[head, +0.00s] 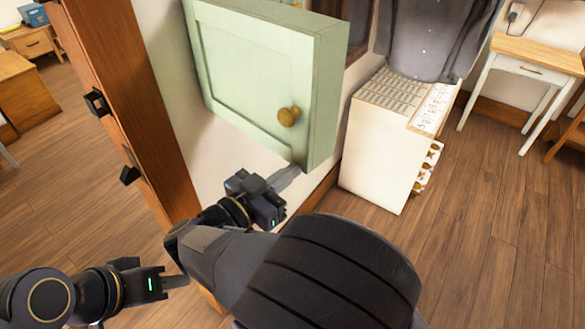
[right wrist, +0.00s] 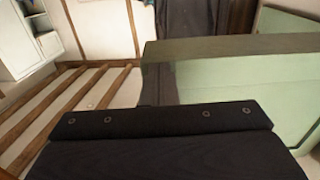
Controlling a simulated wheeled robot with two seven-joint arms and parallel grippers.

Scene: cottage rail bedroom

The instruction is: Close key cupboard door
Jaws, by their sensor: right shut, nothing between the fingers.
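The pale green key cupboard (head: 325,85) hangs on the wall in the upper middle of the head view. Its panelled door (head: 245,65) faces me, with a round brass-coloured knob (head: 288,116) near the lower right corner. I cannot tell whether the door sits flush. My right gripper (head: 288,176) is shut and empty, its fingertips at the cupboard's lower right corner; contact is unclear. In the right wrist view, green cupboard surfaces (right wrist: 235,85) fill the right side, beyond the dark gripper body. My left gripper (head: 176,282) is low at the left, away from the cupboard; its finger gap is hidden.
A brown wooden post (head: 125,100) with black fittings stands left of the cupboard. A white cabinet (head: 375,150) stands to the right below hanging dark clothes (head: 430,35). A small white table (head: 535,65) is farther right. Wooden floor (head: 480,220) is clear at right.

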